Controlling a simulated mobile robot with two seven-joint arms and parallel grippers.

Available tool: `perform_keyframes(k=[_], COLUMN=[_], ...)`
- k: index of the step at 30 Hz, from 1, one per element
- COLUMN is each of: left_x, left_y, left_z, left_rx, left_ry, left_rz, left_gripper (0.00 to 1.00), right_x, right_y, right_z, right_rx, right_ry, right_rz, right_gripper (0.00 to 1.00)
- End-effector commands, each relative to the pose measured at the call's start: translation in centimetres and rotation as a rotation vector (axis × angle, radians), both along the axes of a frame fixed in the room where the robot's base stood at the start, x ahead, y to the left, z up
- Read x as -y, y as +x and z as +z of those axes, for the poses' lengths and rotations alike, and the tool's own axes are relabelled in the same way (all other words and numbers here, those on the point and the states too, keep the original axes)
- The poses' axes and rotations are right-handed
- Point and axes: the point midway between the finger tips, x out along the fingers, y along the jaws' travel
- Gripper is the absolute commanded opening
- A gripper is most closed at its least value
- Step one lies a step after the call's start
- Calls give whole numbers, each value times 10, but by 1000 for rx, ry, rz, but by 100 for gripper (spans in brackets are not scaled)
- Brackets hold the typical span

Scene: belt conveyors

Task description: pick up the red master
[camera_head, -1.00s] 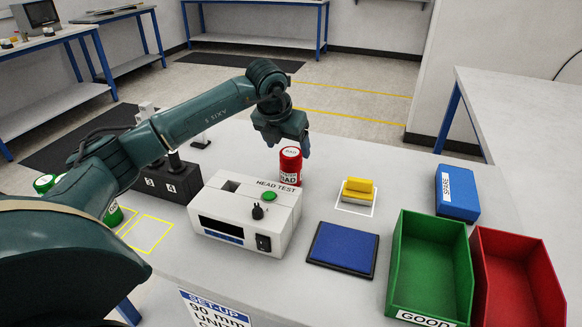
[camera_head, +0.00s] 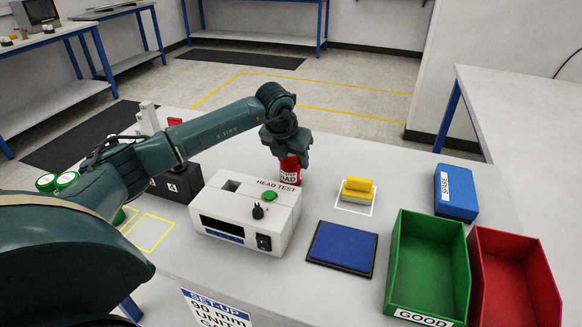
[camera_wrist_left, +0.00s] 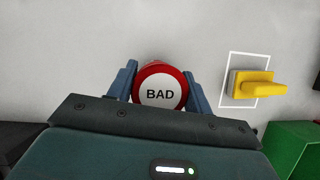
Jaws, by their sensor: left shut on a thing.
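The red master (camera_head: 290,171) is a red can with a white label, standing upright on the table behind the head test box. In the left wrist view, its round top (camera_wrist_left: 160,92) reads "BAD" inside a red rim. My left gripper (camera_head: 288,155) has come down over the can from above and hides its upper part. In the left wrist view, the left gripper's two fingers (camera_wrist_left: 160,90) lie on either side of the can, shut on it. My right gripper is in neither view.
The white head test box (camera_head: 245,212) stands just in front of the can. A yellow block (camera_head: 358,188) lies in a white outline to the right, with a blue pad (camera_head: 342,247) nearer. Green (camera_head: 403,262) and red (camera_head: 486,290) bins and a blue box (camera_head: 455,193) stand further right.

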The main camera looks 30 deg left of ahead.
Motion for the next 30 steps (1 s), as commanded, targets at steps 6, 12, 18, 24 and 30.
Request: perform_keyframes(k=[6,12,18,24,30], left_x=[0,0,0,0,0], left_y=[0,1,1,2,1], left_z=[0,2,5,36,76], left_rx=[0,3,5,9,8], left_ry=[1,0,0,0,0], left_rz=[1,1,1,1,0], left_gripper=[27,17,17,17,17], right_x=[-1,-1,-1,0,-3], right_y=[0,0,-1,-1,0], right_z=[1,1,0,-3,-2], right_rx=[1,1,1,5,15], right_ry=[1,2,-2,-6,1], right_rz=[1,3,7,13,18], right_gripper=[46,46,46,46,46])
